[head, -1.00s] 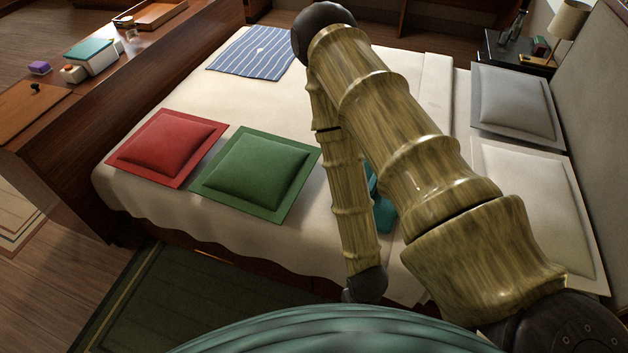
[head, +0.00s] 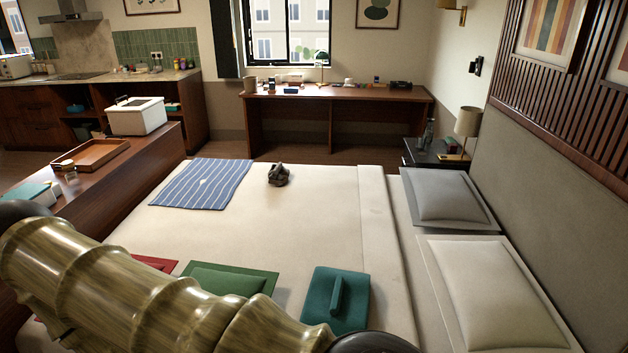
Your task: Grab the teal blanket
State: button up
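The teal blanket (head: 352,308) lies folded on the bed (head: 300,225), near the bottom centre of the head view. A narrow raised teal part stands up on its top. Nothing is seen touching the blanket. My arm crosses the lower left, with its dark lower joint just below the blanket. My gripper is not in view, so its state is hidden.
A green cushion (head: 225,280) lies left of the blanket, with a red cushion (head: 155,263) partly behind my arm. Pale pillows (head: 495,290) line the headboard. A striped blue cloth (head: 202,184) and small dark object (head: 278,175) lie farther back; the bed between is clear.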

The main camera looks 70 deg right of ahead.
aim_at(340, 300)
jog(key=z, duration=0.05)
jog(key=i, duration=1.65)
jog(key=z, duration=2.6)
